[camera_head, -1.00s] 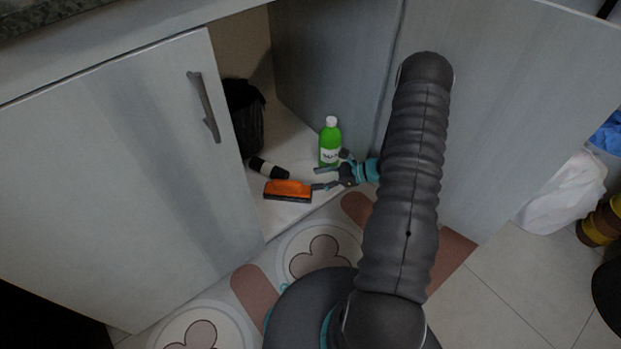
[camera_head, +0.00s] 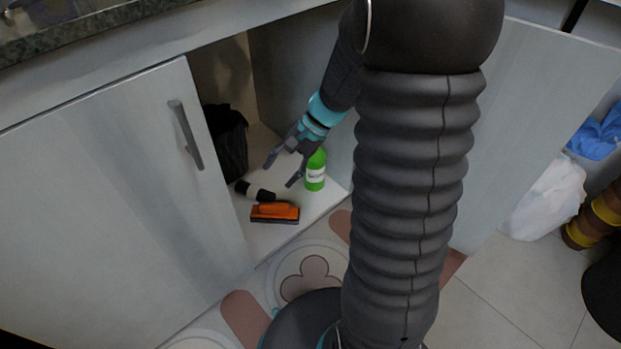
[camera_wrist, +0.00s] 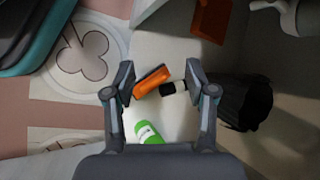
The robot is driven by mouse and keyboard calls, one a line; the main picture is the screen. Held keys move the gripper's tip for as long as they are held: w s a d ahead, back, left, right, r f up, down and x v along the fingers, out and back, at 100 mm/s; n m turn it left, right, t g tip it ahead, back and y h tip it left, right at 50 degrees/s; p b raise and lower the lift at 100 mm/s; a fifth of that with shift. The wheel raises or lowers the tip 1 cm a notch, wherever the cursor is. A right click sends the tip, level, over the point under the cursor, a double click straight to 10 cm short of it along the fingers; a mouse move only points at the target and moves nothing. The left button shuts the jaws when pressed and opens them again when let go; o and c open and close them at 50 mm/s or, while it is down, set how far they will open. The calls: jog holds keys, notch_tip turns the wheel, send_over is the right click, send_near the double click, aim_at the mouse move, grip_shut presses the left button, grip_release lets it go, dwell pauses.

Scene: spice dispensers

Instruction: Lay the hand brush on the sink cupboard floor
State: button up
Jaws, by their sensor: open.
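The hand brush (camera_head: 275,213), orange with a dark underside, lies on the sink cupboard floor (camera_head: 262,235) near its front edge. It also shows between the fingers in the wrist view (camera_wrist: 151,80), apart from them. My gripper (camera_head: 280,174) is open and empty, raised above the cupboard floor and behind the brush in the head view. The open fingers show in the wrist view (camera_wrist: 160,80) too. Nothing covers the brush in the head view.
A green bottle (camera_head: 316,172) stands right of the brush. A black-and-white cylinder (camera_head: 256,191) lies behind it. A black bin bag (camera_head: 228,140) stands deeper inside.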

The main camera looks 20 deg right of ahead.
jog(key=s+r+n+t+h, duration=0.5)
jog(key=s+r+n, duration=0.5)
jog(key=s+r, duration=0.4)
jog(key=s+h, duration=0.2)
jog(key=s, duration=0.1)
jog(key=shift+a+r, duration=0.25)
